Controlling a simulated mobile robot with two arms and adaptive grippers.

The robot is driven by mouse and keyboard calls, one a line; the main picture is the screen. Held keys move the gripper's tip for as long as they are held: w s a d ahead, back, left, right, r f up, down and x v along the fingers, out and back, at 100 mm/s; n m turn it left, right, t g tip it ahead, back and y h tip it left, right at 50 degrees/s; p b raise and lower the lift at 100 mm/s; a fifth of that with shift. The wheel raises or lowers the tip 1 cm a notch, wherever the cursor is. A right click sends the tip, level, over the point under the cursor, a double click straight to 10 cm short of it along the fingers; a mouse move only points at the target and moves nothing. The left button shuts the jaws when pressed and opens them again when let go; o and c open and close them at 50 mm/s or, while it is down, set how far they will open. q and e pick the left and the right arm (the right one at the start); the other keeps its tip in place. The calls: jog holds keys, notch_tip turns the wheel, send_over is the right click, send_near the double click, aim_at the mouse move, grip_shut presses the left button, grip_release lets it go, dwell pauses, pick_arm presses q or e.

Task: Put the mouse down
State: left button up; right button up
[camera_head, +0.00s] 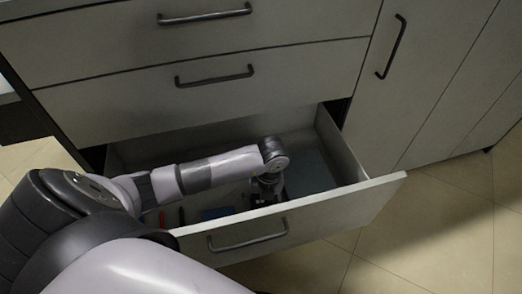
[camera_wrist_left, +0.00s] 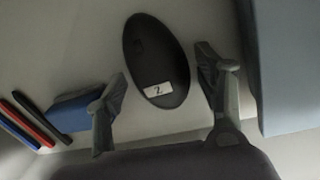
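The mouse (camera_wrist_left: 157,62) is a black oval with a white label marked "2". It lies on the pale drawer floor in the left wrist view. My left gripper (camera_head: 265,196) reaches down into the open drawer (camera_head: 345,204). In the left wrist view its two fingers (camera_wrist_left: 162,70) are spread, one on each side of the mouse's near end. A gap shows between the left finger and the mouse; the right finger is close to the mouse's edge. In the head view the mouse cannot be made out under my gripper. My right gripper is not in view.
In the left wrist view, a blue block (camera_wrist_left: 75,112) and red, blue and dark pen-like sticks (camera_wrist_left: 32,122) lie left of the mouse. A large grey-blue flat item (camera_wrist_left: 285,65) lies to the right. The drawer's front wall (camera_head: 290,224) is close to my left gripper.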

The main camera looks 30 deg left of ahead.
pick_arm(q)
jog(key=shift+o, duration=0.5)
jog(key=shift+r, duration=0.1)
notch_tip(320, 180, up, 3)
jog(key=shift+w+d+r+p, duration=0.1)
jog(key=shift+w+p, duration=0.05)
jog(key=shift+p, duration=0.45)
jog(key=r, duration=0.2)
jog(key=r+p, duration=0.1)
jog(key=r, duration=0.2)
jog(key=shift+w+d+r+p, duration=0.25)
jog(key=shift+d+r+p, duration=0.2)
jog(key=shift+r+p, duration=0.15)
jog(key=shift+r, duration=1.3)
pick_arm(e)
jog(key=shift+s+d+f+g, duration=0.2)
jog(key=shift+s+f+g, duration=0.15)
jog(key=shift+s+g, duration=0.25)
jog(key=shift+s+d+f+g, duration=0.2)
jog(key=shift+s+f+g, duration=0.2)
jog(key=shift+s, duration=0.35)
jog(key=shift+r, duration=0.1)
